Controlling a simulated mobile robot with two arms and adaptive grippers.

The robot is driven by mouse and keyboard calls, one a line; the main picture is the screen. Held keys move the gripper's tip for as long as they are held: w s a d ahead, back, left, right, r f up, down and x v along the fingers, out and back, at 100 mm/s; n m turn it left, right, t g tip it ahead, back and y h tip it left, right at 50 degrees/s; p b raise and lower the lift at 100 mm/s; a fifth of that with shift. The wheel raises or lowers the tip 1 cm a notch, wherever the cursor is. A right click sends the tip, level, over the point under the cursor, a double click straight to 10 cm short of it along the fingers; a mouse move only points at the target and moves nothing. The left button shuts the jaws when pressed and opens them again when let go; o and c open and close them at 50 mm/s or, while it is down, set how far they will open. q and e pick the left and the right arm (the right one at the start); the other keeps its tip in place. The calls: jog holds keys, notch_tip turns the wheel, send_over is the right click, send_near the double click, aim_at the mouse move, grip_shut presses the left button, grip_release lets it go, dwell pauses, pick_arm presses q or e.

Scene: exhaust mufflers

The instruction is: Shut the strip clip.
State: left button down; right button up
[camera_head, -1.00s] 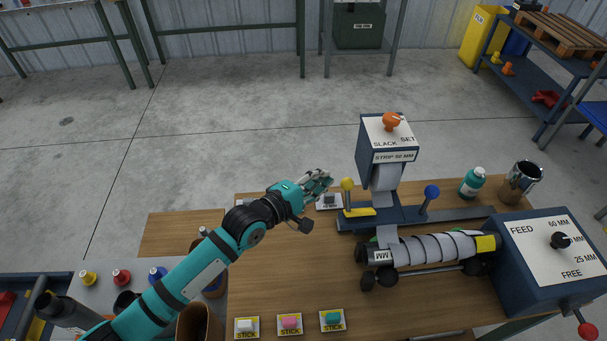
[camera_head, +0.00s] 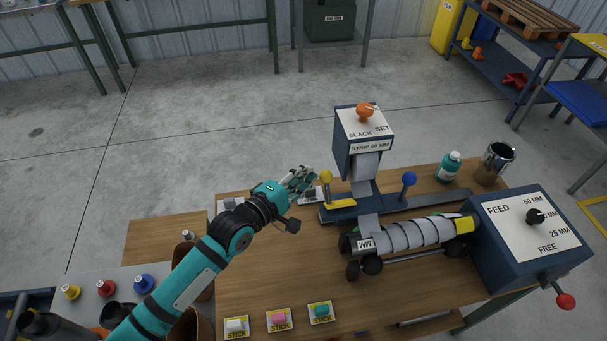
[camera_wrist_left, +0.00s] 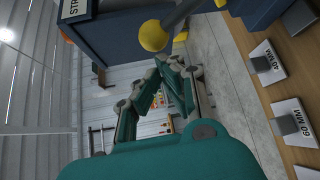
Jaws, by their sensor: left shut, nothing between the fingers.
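The strip machine (camera_head: 362,140) stands on the bench, and a grey strip (camera_head: 368,226) runs down from it to a wrapped cylinder (camera_head: 415,234). On its dark blue base are a yellow-knobbed lever (camera_head: 326,177) with a yellow bar (camera_head: 340,204) and a blue-knobbed lever (camera_head: 409,179). Which part is the strip clip cannot be told for sure. My left gripper (camera_head: 303,180) is shut and empty, just left of the yellow knob. In the left wrist view, the yellow knob (camera_wrist_left: 153,36) shows close beyond the fingers (camera_wrist_left: 170,80). My right gripper is out of view.
A feed box (camera_head: 528,235) with a dial and red-knobbed crank stands at right. A teal bottle (camera_head: 449,167) and metal cup (camera_head: 497,162) stand behind it. Three stick cards (camera_head: 279,319) lie along the front. Size blocks (camera_wrist_left: 265,67) lie near my gripper.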

pick_arm(q)
jog(key=shift+s+d+r+m+t+h+b, duration=0.15)
jog(key=shift+s+r+m+t+h+b, duration=0.15)
jog(key=shift+s+m+t+b, duration=0.35)
jog(key=shift+s+d+r+m+t+h+b, duration=0.15)
jog(key=shift+s+m+t+h+b, duration=0.3)
jog(key=shift+m+b, duration=0.45)
jog(key=shift+s+d+r+m+t+h+b, duration=0.15)
jog(key=shift+s+m+h+b, duration=0.3)
jog(key=shift+b, duration=0.6)
jog(key=shift+s+r+m+t+h+b, duration=0.1)
jog(key=shift+s+m+t+h+b, duration=0.25)
jog(key=shift+m+b, duration=0.3)
dwell(0.3)
